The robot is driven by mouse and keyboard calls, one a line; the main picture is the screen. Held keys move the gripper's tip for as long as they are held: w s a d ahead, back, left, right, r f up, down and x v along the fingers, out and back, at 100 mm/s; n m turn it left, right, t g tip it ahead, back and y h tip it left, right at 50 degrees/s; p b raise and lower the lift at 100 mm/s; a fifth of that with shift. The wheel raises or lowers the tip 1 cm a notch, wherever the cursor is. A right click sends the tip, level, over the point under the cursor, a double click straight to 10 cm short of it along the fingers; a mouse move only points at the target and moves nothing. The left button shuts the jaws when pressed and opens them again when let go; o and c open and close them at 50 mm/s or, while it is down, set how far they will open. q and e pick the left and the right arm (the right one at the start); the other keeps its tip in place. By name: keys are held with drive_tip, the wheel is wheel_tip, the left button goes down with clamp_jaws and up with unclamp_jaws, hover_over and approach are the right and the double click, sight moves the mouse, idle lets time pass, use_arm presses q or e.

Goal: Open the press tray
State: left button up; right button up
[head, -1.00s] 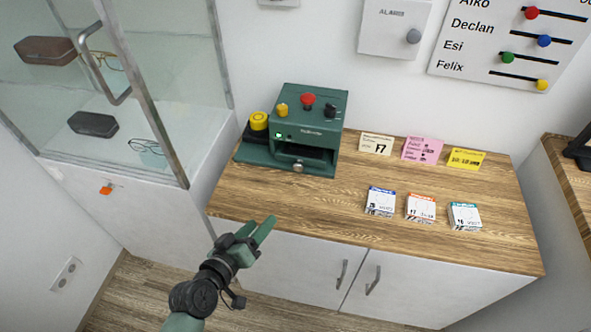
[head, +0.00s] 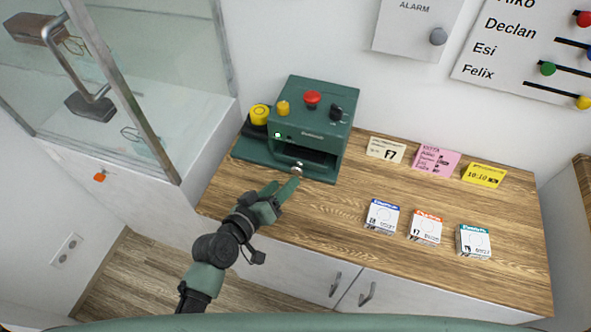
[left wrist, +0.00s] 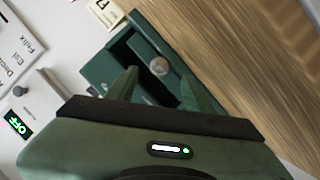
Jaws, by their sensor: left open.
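The green press (head: 309,118) stands at the left of the wooden counter. It has a red button (head: 312,98) on top and a dark slot in its front. The press tray's round silver knob (head: 297,169) is low on the front, below the slot; the tray looks pushed in. In the left wrist view the knob (left wrist: 159,66) shows beyond and between my fingers. My left gripper (head: 286,185) is open and empty, just in front of and below the knob, with no contact that I can make out. My right gripper is not in view.
A yellow roll-like item (head: 260,114) sits left of the press. Three small boxes, the nearest one blue-topped (head: 382,216), and several note cards, one pink (head: 437,160), lie to the right. A glass cabinet (head: 165,80) stands at the left. The counter's front middle is clear.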

sight(296, 173)
use_arm(q)
drive_tip(key=x, duration=0.4)
drive_tip(key=shift+w+d+f, duration=0.1)
drive_tip(key=shift+w+d, duration=0.1)
drive_tip(key=shift+w, duration=0.1)
drive_tip(key=shift+w+d+f, duration=0.1)
drive_tip(key=shift+w+d, duration=0.05)
drive_tip(key=shift+w, duration=0.05)
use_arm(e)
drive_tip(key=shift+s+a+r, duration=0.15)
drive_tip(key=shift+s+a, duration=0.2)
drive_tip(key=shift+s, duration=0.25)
use_arm(q)
clamp_jaws()
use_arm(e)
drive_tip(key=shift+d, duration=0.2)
